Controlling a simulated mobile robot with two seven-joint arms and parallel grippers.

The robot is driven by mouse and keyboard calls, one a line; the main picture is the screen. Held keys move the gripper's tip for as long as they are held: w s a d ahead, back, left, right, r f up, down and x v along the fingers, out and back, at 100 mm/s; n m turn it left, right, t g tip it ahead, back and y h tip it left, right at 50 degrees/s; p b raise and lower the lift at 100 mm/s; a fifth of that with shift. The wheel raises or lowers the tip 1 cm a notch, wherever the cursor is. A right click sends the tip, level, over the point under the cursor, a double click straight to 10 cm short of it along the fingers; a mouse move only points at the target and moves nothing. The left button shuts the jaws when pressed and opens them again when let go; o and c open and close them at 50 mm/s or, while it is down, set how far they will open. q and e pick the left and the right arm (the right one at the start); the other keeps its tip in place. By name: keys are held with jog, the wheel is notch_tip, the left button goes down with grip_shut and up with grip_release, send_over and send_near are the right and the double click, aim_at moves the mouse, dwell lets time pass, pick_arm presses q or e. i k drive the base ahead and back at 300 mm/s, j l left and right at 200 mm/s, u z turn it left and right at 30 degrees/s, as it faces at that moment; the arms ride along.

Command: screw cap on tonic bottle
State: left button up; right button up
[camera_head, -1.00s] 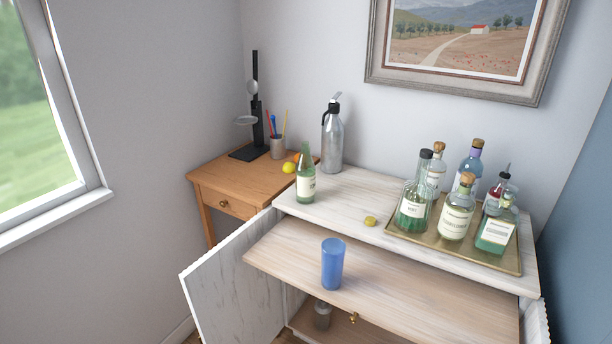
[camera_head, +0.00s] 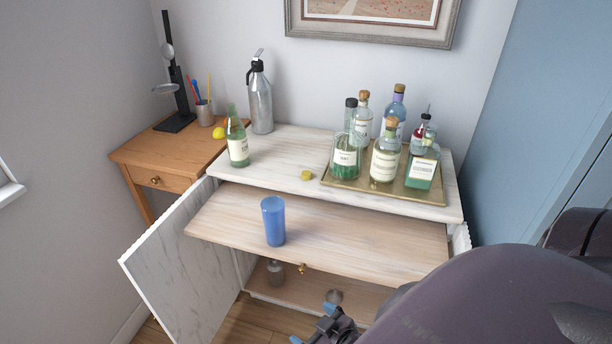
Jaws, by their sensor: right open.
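A green glass bottle (camera_head: 238,148) with a pale label stands upright on the left part of the white cabinet top; I take it for the tonic bottle. Its label is too small to read and no cap shows on its neck. A small yellow-gold cap (camera_head: 307,175) lies on the cabinet top to its right, apart from it, near the tray. My right gripper (camera_head: 314,325), with blue fingertips, is open at the bottom edge, low in front of the cabinet and well away from bottle and cap. My left gripper is not in view.
A brass tray (camera_head: 335,184) with several bottles stands at the right of the cabinet top (camera_head: 280,145). A blue cup (camera_head: 273,222) stands on the pulled-out shelf (camera_head: 350,235) below. A steel siphon (camera_head: 260,100) stands behind the green bottle. The cabinet door (camera_head: 185,265) hangs open.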

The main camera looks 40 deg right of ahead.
aim_at(235, 135)
jog(key=i+z, duration=0.25)
jog(key=z, duration=0.25)
jog(key=i+j+z, duration=0.2)
jog(key=z, duration=0.3)
jog(key=i+j+z, duration=0.3)
jog(key=z, duration=0.2)
jog(key=i+j+z, duration=0.15)
jog(key=j+z, duration=0.15)
jog(key=z, duration=0.2)
